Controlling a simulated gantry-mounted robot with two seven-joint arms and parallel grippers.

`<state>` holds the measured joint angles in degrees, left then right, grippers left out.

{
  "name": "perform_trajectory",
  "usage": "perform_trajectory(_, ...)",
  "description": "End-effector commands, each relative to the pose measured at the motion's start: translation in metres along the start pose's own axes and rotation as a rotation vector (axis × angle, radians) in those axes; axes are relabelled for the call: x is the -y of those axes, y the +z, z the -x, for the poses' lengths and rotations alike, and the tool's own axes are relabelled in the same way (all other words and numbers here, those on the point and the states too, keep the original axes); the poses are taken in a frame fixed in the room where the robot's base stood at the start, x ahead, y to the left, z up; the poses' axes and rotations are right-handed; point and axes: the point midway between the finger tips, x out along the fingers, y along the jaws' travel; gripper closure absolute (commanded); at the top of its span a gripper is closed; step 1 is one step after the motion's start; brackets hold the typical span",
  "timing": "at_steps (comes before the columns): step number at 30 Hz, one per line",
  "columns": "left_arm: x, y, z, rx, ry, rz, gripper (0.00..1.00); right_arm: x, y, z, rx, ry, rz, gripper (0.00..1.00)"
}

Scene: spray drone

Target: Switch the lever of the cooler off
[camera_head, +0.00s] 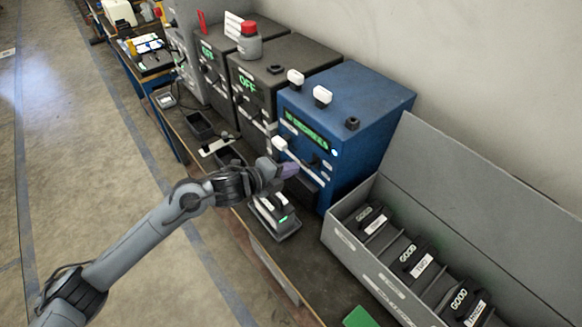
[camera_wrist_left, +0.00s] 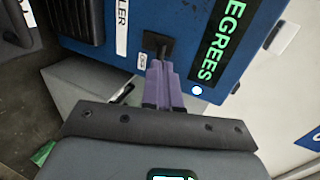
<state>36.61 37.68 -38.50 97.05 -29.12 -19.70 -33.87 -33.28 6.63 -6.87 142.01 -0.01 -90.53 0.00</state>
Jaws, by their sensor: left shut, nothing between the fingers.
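The cooler is a blue box (camera_head: 350,115) with a green lit display (camera_head: 304,130) on its front, at the center right of the head view. The display (camera_wrist_left: 214,45) reads "EGREES" in part in the left wrist view. Its small black lever (camera_wrist_left: 158,42) sits on the blue front (camera_wrist_left: 185,20) beside a small white label (camera_wrist_left: 142,61). My left gripper (camera_head: 290,169) is in front of the cooler. In the left wrist view its purple fingers (camera_wrist_left: 162,70) are shut together and empty, with tips just at the lever. Whether they touch it, I cannot tell.
Dark grey boxes (camera_head: 285,60) with green "OFF" displays stand left of the cooler. A red-capped bottle (camera_head: 250,45) stands on top. A grey divided bin (camera_head: 400,285) with several "GOOD" packs is on the right. A small tray (camera_head: 278,225) lies below my gripper.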

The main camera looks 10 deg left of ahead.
Motion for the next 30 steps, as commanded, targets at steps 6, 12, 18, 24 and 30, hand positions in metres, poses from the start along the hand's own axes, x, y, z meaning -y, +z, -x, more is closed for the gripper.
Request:
perform_trajectory(6,0.029,0.001,0.037,0.001,-0.001,-0.004,1.00,0.000,-0.002,0.004,-0.001,0.000,0.000,0.57)
perform_trajectory(12,0.048,0.000,0.062,0.001,0.000,-0.004,1.00,0.000,-0.002,0.006,-0.001,0.001,0.001,0.57)
perform_trajectory(18,0.059,0.000,0.076,0.000,0.000,-0.001,1.00,-0.001,-0.002,0.007,0.000,0.004,0.005,0.57)
perform_trajectory(24,0.061,0.000,0.079,0.000,0.002,-0.001,1.00,-0.002,-0.002,0.007,0.000,0.006,0.007,0.57)
perform_trajectory(30,0.061,0.000,0.079,0.000,0.001,-0.001,1.00,-0.002,-0.002,0.007,-0.001,0.006,0.007,0.57)
